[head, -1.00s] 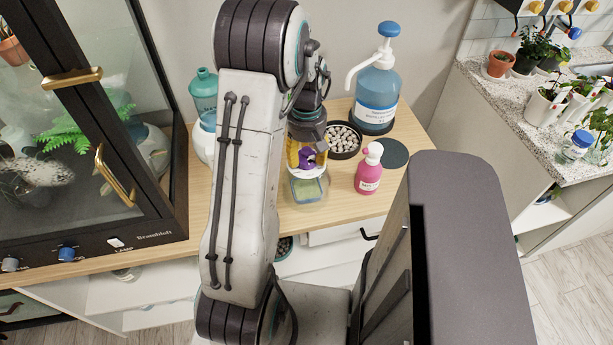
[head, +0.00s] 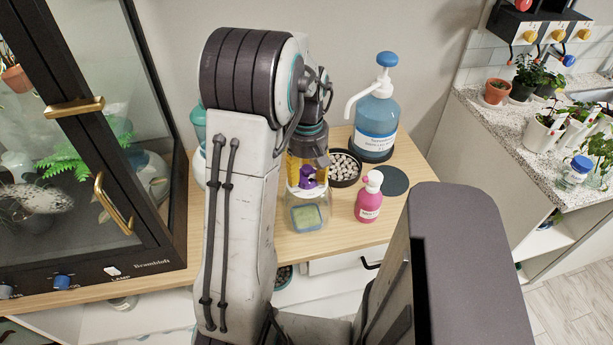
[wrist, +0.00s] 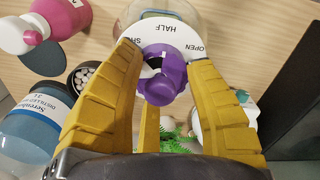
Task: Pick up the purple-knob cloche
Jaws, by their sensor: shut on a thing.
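The purple-knob cloche is a clear cover with a white lettered disc around its purple knob (head: 308,177). In the wrist view the purple knob (wrist: 162,78) sits between the yellow fingers of my gripper (wrist: 165,75), which are shut on it. The disc (wrist: 178,35) reads HALF and OPEN, with another word partly covered by a finger. In the head view my gripper (head: 307,165) is above the wooden top, partly hidden behind my arm. A green, blue-edged piece (head: 306,217) shows below the knob. Whether the cloche's lower rim touches anything is unclear.
A pink pump bottle (head: 370,198) and a dark round mat (head: 394,181) are right of the cloche. A bowl of pale pebbles (head: 345,167) and a large blue pump bottle (head: 376,120) stand behind. A glass cabinet (head: 85,150) fills the left.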

